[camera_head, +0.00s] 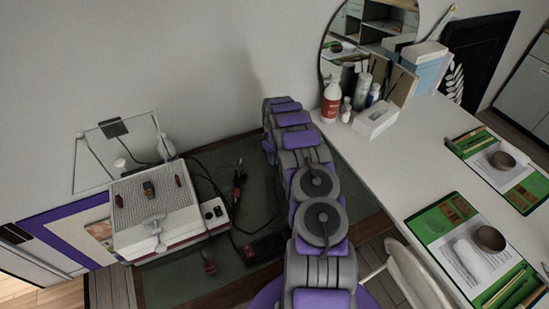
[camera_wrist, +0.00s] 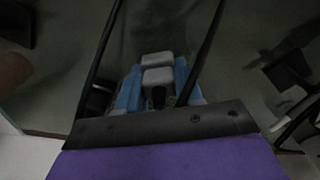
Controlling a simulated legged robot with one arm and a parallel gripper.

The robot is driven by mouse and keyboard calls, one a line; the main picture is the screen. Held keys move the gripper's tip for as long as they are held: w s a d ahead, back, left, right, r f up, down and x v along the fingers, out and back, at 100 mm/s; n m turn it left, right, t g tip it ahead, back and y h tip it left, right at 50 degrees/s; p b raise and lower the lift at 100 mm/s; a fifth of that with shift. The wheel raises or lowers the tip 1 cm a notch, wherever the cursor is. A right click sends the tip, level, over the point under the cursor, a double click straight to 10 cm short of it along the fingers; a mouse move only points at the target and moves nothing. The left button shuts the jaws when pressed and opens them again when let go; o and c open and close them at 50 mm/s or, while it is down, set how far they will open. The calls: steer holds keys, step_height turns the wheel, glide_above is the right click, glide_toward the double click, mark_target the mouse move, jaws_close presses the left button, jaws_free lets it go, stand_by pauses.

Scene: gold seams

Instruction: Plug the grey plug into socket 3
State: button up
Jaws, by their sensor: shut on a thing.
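In the wrist view my gripper (camera_wrist: 157,86) shows from behind, with blue sides and a dark bar. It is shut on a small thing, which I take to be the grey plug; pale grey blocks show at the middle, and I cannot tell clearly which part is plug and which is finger. In the head view my arm reaches away towards the wall and hides my gripper. Black socket-like fittings (camera_head: 213,208) show on the side of a white box at the left. No socket numbers are readable, so I cannot tell which is socket 3.
The white box (camera_head: 157,207) has a grid top with small items on it. Dark cables and red-and-black connectors (camera_head: 239,180) lie on the green mat (camera_head: 185,281). A white table (camera_head: 408,165) with bottles, boxes and green place settings stands at right, close to my arm.

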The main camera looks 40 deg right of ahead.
steer(key=shift+r, duration=0.6)
steer(key=r, duration=0.1)
steer(key=r+p, duration=0.1)
steer(key=shift+s+a+r, duration=0.1)
steer(key=shift+a+r, duration=0.2)
steer(key=shift+r, duration=0.05)
steer(key=s+a+p, duration=0.1)
steer(key=s+a, duration=0.1)
steer(key=a, duration=0.2)
steer(key=s+a, duration=0.2)
steer(key=a, duration=0.3)
steer(key=s+a+r+p, duration=0.1)
steer(key=s+a, duration=0.1)
steer(key=a, duration=0.3)
steer(key=shift+p, duration=0.35)
steer(key=a+r, duration=0.7)
steer(key=r, duration=0.4)
steer(key=w+a+r, duration=0.1)
steer(key=a+r, duration=0.6)
steer(key=r, duration=0.5)
steer(key=w+a+r+m, duration=0.1)
steer(key=a+r, duration=0.7)
steer(key=r, duration=0.3)
steer(key=shift+w+r, duration=0.2)
steer(key=shift+r, duration=0.2)
steer(key=shift+d, duration=0.15)
